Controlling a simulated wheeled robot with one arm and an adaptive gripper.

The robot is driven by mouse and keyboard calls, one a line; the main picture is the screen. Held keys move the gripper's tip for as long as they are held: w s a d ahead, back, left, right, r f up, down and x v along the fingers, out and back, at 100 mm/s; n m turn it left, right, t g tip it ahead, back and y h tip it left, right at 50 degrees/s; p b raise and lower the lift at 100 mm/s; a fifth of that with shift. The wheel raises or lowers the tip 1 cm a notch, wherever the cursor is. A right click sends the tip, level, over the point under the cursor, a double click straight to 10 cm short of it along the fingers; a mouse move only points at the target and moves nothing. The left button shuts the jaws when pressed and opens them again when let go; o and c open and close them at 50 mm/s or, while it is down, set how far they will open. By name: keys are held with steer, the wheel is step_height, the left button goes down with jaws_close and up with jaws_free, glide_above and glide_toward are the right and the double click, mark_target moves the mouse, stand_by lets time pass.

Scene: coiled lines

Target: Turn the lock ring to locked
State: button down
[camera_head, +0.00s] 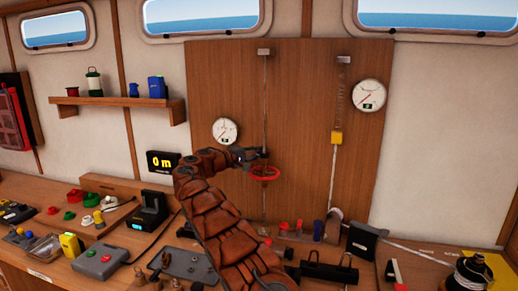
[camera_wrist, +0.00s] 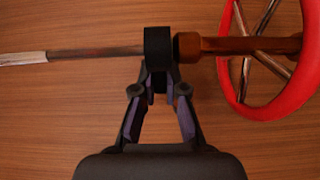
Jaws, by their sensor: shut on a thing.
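The lock ring (camera_wrist: 158,47) is a dark collar around a thin metal rod in the wrist view. My gripper (camera_wrist: 159,80) is shut on its lower edge, with both fingertips together there. Right of the collar, a brown hub (camera_wrist: 222,46) carries a red handwheel (camera_wrist: 285,95) with metal spokes. In the head view my gripper (camera_head: 246,156) reaches the upright rod (camera_head: 265,95) on the wooden panel, just above the red handwheel (camera_head: 264,174). The collar is too small and covered there to read. I see no locked mark in either view.
The wooden panel (camera_head: 222,75) holds two round gauges (camera_head: 225,131) (camera_head: 369,95) and a second line with a yellow block (camera_head: 336,138). The bench below is crowded with a black box (camera_head: 149,209), a grey box (camera_head: 98,261) and a spool (camera_head: 470,274).

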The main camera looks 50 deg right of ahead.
steer(key=shift+w+r+m+g+p, duration=0.1)
steer(key=shift+r+m+g+p, duration=0.25)
steer(key=shift+p, duration=0.8)
steer(key=shift+d+f+g, duration=0.1)
steer(key=shift+f+g, duration=0.15)
steer(key=shift+f, duration=0.05)
steer(key=c, duration=1.2)
jaws_free()
steer(key=v, duration=1.2)
steer(key=shift+r, duration=0.1)
